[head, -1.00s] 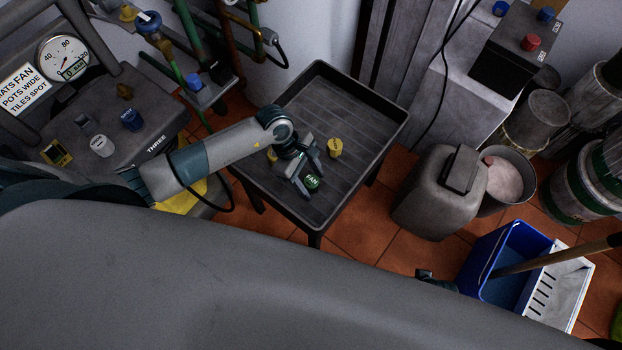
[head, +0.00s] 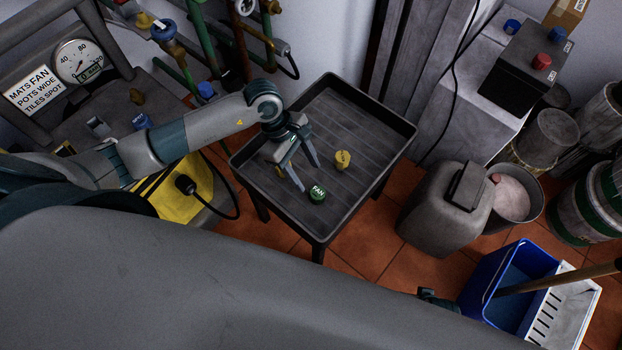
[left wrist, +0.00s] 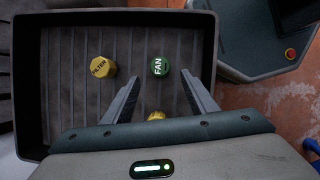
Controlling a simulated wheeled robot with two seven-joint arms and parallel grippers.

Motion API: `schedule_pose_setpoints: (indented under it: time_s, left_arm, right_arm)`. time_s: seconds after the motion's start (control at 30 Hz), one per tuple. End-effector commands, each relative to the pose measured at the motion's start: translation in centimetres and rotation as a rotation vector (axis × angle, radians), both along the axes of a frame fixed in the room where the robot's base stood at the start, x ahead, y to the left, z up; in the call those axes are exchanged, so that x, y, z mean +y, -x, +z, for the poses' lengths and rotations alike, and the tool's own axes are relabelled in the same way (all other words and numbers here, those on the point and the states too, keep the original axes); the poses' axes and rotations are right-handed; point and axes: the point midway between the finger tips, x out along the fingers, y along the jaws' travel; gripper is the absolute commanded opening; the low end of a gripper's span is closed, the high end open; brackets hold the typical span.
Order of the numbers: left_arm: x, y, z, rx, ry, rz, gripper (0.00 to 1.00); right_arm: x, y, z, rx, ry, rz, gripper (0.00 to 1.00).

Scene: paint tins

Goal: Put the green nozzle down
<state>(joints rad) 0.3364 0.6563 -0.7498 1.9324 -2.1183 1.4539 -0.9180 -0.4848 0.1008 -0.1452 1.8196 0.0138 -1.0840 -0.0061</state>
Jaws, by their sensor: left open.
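The green nozzle (head: 317,194), marked FAN, stands on the grey tray table (head: 378,155) near its front edge. It also shows in the left wrist view (left wrist: 159,66), label up, just beyond the fingertips. My left gripper (head: 309,178) is open and empty, its two fingers spread a short way behind and left of the green nozzle, apart from it. The left wrist view shows the open fingers (left wrist: 160,76) with nothing between their tips. My right gripper cannot be made out for certain.
A yellow nozzle (head: 342,159) stands right of the green one, marked FILTER in the left wrist view (left wrist: 102,67). Another yellow nozzle (left wrist: 156,116) is partly hidden by my gripper. A raised rim surrounds the tray. The tray's right and back parts are clear.

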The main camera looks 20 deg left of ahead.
Motion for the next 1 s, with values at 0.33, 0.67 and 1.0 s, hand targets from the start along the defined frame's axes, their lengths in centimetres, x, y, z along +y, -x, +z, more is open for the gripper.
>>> schedule_pose_setpoints:
  time_s: [0.33, 0.67, 1.0]
  left_arm:
    - [0.8, -0.1, 1.9, 0.0, 0.0, 0.0, 0.53]
    - [0.7, -0.1, 1.8, 0.0, 0.0, 0.0, 0.53]
    - [0.7, -0.1, 1.8, 0.0, 0.0, 0.0, 0.53]
  right_arm:
    - [0.0, -0.1, 0.2, 0.0, 0.0, 0.001, 0.31]
    - [0.0, 0.0, 0.2, 0.001, 0.0, 0.0, 0.31]
    - [0.0, 0.0, 0.2, 0.001, 0.001, -0.001, 0.31]
